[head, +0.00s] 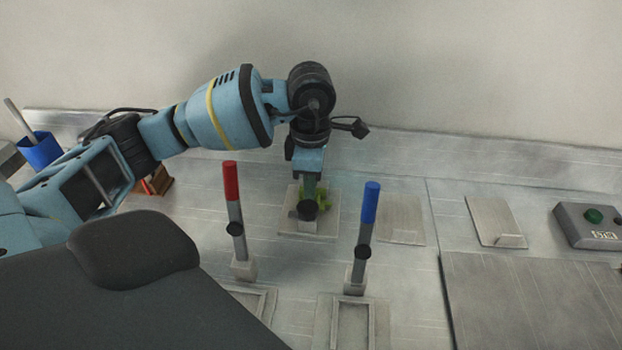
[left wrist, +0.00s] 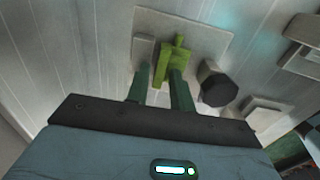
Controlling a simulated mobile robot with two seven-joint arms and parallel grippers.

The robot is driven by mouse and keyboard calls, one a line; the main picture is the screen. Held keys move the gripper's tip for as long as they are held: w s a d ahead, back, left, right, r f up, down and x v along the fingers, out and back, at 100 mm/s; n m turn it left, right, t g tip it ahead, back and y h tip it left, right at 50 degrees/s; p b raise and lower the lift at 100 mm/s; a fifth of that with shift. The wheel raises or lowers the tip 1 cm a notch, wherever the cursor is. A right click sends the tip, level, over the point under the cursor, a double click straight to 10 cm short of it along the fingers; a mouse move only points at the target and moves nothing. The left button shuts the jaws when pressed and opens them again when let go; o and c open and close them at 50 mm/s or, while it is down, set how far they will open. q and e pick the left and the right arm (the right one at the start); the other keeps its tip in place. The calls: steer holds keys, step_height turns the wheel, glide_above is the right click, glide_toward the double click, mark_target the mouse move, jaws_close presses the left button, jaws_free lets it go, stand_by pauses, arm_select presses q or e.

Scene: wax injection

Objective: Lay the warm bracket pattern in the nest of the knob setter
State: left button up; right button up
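The green bracket pattern (head: 324,193) is over the pale plate of the knob setter (head: 291,222). In the left wrist view the pattern (left wrist: 178,58) shows between and beyond the fingertips. My left gripper (head: 309,188) points down there; in the left wrist view its fingers (left wrist: 160,82) sit on both sides of the pattern's leg and look shut on it. A dark round knob (left wrist: 216,84) and a grey block (left wrist: 144,50) stand close by on the plate (left wrist: 211,33). I cannot tell whether the pattern touches the nest. My right gripper is out of view.
A red-handled lever (head: 232,182) and a blue-handled lever (head: 370,203) rise in front of the setter. A control box with a green button (head: 588,226) is at the right. A blue cup (head: 40,150) stands far left. A large grey plate (head: 530,300) lies front right.

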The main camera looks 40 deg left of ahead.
arm_select(q)
steer(key=shift+o, duration=1)
steer(key=shift+f, duration=0.1)
step_height(320, 180, up, 8)
steer(key=shift+r, duration=0.1)
